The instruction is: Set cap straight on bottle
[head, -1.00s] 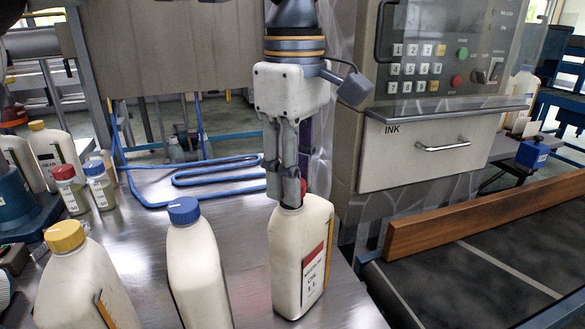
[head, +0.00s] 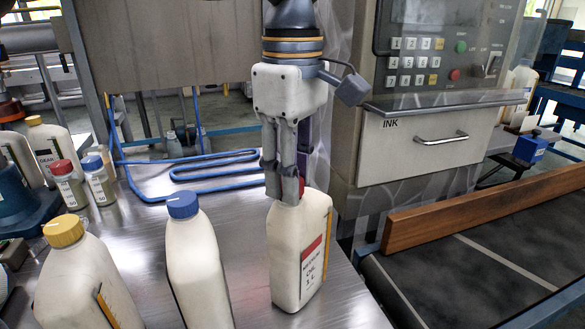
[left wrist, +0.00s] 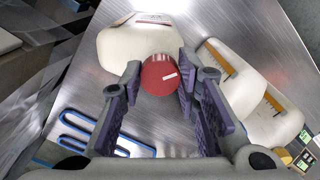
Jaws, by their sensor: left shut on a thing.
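The cream oil bottle (head: 298,255) with a red and white label stands upright near the table's right edge. It also shows in the left wrist view (left wrist: 125,50). The red cap (left wrist: 160,76) is at the bottle's mouth, and a sliver of it (head: 302,184) shows behind the fingers in the head view. My left gripper (head: 284,188) points down over the bottle, shut on the red cap, with a finger on each side of it. The bottle neck is hidden, so I cannot tell whether the cap sits straight. My right gripper is not in view.
A blue-capped bottle (head: 196,265) and a yellow-capped bottle (head: 85,275) stand left of the oil bottle. Smaller red-capped (head: 69,186) and blue-capped (head: 99,180) bottles stand farther left. A wooden rail (head: 480,215) borders the dark conveyor (head: 470,275) at right.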

